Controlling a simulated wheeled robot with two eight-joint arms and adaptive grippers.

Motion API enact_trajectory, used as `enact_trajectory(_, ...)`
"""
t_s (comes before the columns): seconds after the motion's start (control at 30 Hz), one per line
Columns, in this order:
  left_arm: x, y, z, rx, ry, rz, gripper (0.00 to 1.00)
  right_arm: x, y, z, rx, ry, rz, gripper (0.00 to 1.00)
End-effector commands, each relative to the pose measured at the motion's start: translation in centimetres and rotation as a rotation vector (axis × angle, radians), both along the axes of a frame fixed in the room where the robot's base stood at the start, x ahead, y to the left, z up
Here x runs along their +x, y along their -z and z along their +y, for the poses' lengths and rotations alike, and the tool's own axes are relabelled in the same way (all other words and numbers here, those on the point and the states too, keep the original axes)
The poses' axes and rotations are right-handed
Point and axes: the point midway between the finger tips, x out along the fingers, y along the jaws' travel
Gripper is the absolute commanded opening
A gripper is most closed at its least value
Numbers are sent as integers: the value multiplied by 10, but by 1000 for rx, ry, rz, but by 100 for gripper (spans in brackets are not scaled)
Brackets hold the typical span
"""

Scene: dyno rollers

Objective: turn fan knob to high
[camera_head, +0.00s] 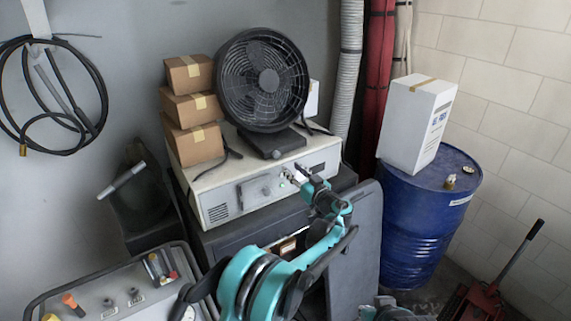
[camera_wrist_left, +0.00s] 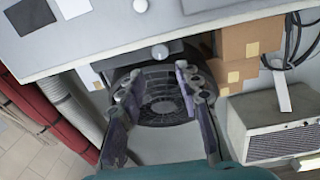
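The black round fan (camera_head: 262,80) stands on a white cabinet, its flat base (camera_head: 262,140) facing me. A small round grey knob (camera_head: 276,153) sits on the front of that base; it also shows in the left wrist view (camera_wrist_left: 160,52). My left gripper (camera_head: 299,176) is in front of the cabinet's front panel, below and right of the knob. In the left wrist view its two fingers (camera_wrist_left: 155,75) are spread with nothing between them, and the knob shows beyond the fingertips, apart from them. The knob's setting marks are too small to read. My right gripper does not show.
The white cabinet (camera_head: 215,200) has its own panel knobs. Stacked cardboard boxes (camera_head: 194,110) stand left of the fan. A blue drum (camera_head: 425,220) carrying a white box (camera_head: 416,120) stands right. A grey console (camera_head: 120,295) is at lower left.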

Motion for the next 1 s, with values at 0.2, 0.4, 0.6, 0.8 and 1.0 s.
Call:
enact_trajectory(0.2,-19,0,-12,0,0,0,34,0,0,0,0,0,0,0)
enact_trajectory(0.4,-21,0,-12,0,-1,0,34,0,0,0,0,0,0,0)
enact_trajectory(0.6,-13,-2,-8,1,-3,-2,46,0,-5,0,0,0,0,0)
enact_trajectory(0.8,18,-1,12,6,-1,-8,46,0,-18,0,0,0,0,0)
enact_trajectory(1.0,41,1,27,6,-3,-8,46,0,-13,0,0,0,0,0)
